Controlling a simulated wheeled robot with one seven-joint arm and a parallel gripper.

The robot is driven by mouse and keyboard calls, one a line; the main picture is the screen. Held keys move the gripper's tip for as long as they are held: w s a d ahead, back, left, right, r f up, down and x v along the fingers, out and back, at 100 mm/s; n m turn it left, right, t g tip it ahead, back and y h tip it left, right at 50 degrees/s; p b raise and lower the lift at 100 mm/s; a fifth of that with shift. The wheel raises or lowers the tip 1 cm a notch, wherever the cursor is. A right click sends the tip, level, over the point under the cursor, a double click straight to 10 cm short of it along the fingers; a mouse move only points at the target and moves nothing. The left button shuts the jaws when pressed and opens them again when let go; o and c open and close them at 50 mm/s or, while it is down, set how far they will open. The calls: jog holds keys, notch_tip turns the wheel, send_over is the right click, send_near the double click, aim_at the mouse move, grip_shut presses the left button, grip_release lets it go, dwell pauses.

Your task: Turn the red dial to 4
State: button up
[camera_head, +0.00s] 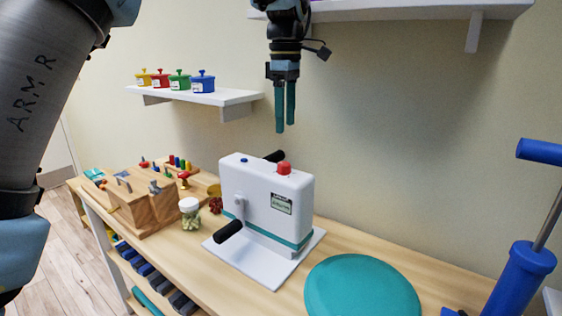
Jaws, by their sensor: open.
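A white machine (268,210) with a teal stripe stands on a white base plate on the wooden table. A red knob (284,168) sits on its top right; I take it as the red dial, but no numbers or pointer on it can be read. My gripper (285,128) hangs above the machine, fingers pointing down. Its two teal fingers are slightly apart with nothing between them. In the picture the fingertips are above the red knob, not touching it. The machine also has a small blue button, a small display (282,204) and black handles.
A teal round cushion (360,288) lies right of the machine. A blue pump (520,275) stands at far right. Left are a jar (190,213) and a wooden box (143,208). Wall shelves hang behind; the left one (215,98) holds several coloured pots.

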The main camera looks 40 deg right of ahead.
aim_at(285, 163)
notch_tip(285, 163, down, 10)
jog(key=shift+f+p, duration=0.25)
jog(key=shift+p, duration=0.7)
grip_shut()
